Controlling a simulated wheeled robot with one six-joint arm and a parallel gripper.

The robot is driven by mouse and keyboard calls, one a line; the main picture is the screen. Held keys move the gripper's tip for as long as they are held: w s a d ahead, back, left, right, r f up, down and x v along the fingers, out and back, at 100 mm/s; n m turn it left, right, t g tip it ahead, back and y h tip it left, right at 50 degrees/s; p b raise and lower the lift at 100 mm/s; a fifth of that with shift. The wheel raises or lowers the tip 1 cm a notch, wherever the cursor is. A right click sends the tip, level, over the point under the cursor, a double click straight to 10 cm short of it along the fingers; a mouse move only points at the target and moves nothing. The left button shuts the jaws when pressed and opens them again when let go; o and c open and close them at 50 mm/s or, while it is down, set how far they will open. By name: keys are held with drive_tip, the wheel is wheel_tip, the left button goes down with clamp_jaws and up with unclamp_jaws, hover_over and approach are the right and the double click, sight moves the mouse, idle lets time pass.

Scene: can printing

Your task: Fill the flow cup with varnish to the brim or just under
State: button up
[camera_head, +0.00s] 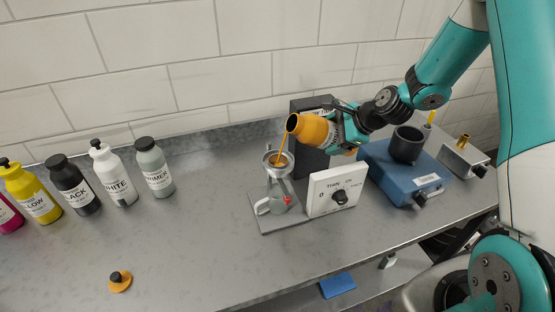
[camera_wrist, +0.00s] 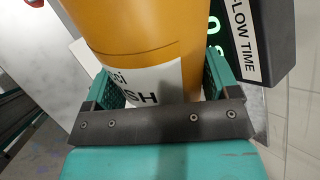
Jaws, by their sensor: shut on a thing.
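My gripper (camera_head: 338,130) is shut on an amber varnish bottle (camera_head: 307,129), whose body and partly hidden label also show in the wrist view (camera_wrist: 150,40). The bottle is tilted with its open mouth to the left. A thin amber stream runs from the mouth down into the metal flow cup (camera_head: 277,160). Amber liquid shows inside the cup; how near it is to the brim I cannot tell. The cup sits on a stand (camera_head: 262,224) with a clear vessel (camera_head: 268,206) below it. The bottle and cup are apart.
A white dial box (camera_head: 322,197) stands right of the cup, with a dark flow-time display (camera_head: 311,105) behind. A blue device (camera_head: 384,185) stands further right. Primer (camera_head: 155,168), white (camera_head: 113,173) and black (camera_head: 73,184) bottles stand left. An orange cap (camera_head: 119,284) lies front left.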

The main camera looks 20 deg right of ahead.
drive_tip(key=shift+d+f+n+h+b, duration=0.2)
drive_tip(key=shift+f+n+h+b, duration=0.25)
drive_tip(key=shift+h, duration=0.55)
idle(2.8)
